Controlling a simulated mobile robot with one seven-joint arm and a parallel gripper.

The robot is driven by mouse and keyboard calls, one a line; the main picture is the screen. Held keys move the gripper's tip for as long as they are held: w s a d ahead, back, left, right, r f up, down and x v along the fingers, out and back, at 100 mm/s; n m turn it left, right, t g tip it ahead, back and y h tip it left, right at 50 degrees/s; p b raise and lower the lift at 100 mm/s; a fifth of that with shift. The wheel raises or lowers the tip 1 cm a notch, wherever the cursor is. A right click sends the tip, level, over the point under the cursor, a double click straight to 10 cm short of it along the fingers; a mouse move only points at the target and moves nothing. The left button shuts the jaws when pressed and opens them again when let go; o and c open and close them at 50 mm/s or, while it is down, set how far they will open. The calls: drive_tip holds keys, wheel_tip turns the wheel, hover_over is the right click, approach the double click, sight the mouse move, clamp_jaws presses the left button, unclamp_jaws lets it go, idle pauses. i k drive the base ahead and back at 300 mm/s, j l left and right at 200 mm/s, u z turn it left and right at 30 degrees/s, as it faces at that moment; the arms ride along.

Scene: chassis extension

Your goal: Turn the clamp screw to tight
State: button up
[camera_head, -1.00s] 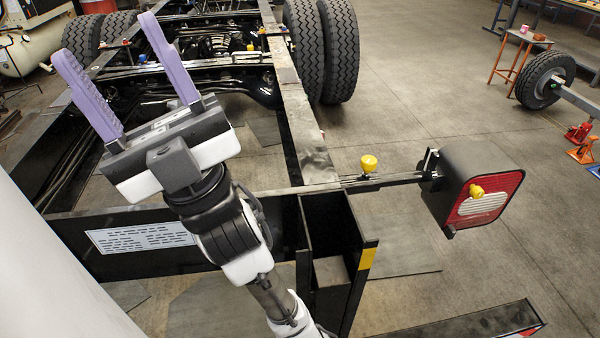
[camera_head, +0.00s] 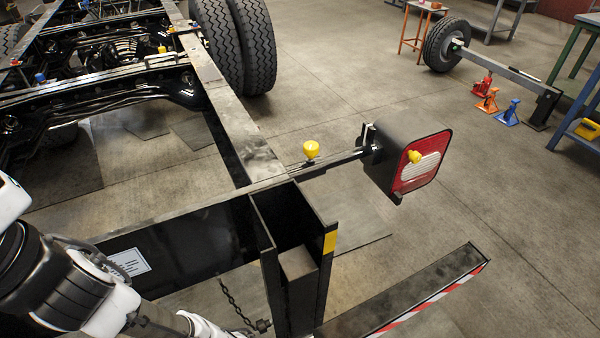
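A yellow knob (camera_head: 311,149) stands upright on the thin bar at the chassis rear, left of the tail lamp. A second yellow knob (camera_head: 414,157) sticks out of the face of the tail lamp (camera_head: 436,150), which has a black housing and a red and white lens. I cannot tell which knob is the clamp screw, nor how tight either is. My arm shows at the lower left, well apart from both knobs. The fingers of my gripper are outside the picture.
The black chassis rail (camera_head: 235,125) runs from the upper left to an upright open black channel (camera_head: 290,230). Twin tyres (camera_head: 240,45) stand behind. A low bar with a red and white stripe (camera_head: 420,300) lies front right.

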sight(310, 148)
drive_tip(key=l+z, duration=0.25)
drive_tip(key=l, duration=1.1)
drive_tip(key=i+j, duration=0.1)
drive_tip(key=j, duration=0.6)
drive_tip(key=i, duration=0.05)
